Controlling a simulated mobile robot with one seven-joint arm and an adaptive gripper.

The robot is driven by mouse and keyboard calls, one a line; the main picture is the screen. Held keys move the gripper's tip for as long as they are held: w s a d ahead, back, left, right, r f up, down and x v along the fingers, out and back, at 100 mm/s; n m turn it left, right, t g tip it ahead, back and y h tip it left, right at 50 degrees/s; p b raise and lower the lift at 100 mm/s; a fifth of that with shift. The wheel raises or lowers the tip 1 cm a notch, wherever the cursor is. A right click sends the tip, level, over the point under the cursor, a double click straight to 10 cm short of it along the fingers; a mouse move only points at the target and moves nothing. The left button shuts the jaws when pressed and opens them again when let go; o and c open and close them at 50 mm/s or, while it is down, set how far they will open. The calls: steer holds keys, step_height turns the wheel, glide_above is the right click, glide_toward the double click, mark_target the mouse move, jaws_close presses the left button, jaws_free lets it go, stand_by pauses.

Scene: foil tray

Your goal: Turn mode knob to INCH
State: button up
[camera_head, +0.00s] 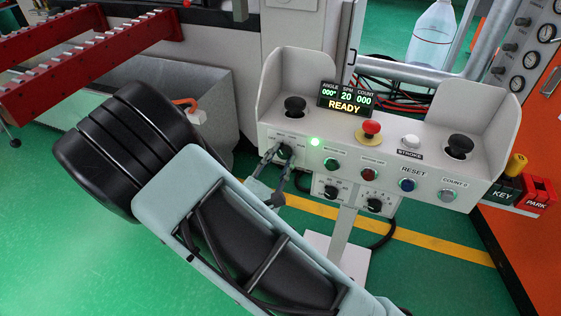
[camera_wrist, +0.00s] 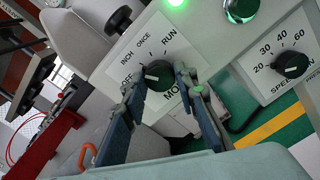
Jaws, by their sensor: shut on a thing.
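The mode knob (camera_wrist: 158,74) is a dark round knob on a white plate marked OFF, INCH, ONCE and RUN in the wrist view. Its white line lies on the left side, toward OFF. My gripper (camera_wrist: 158,83) has one finger on each side of the knob and is shut on it. In the head view the knob (camera_head: 285,151) is on the left of the control panel's front, partly hidden by my gripper (camera_head: 277,158). The lower part of the knob's plate is hidden by the fingers.
The control panel (camera_head: 385,155) has a red mushroom button (camera_head: 371,128), two black palm buttons, and a READY display (camera_head: 346,98). A lit green lamp (camera_head: 315,142) is close right of the knob. The speed knob (camera_wrist: 291,64) is to the right in the wrist view.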

steer(key=shift+m+b, duration=0.4)
steer(key=shift+m, duration=0.4)
steer(key=o, duration=1.2)
steer(key=shift+c, duration=0.2)
steer(key=shift+s, duration=0.1)
steer(key=v, duration=1.1)
steer(key=shift+s+a, duration=0.15)
steer(key=shift+s, duration=0.25)
steer(key=shift+r, duration=0.1)
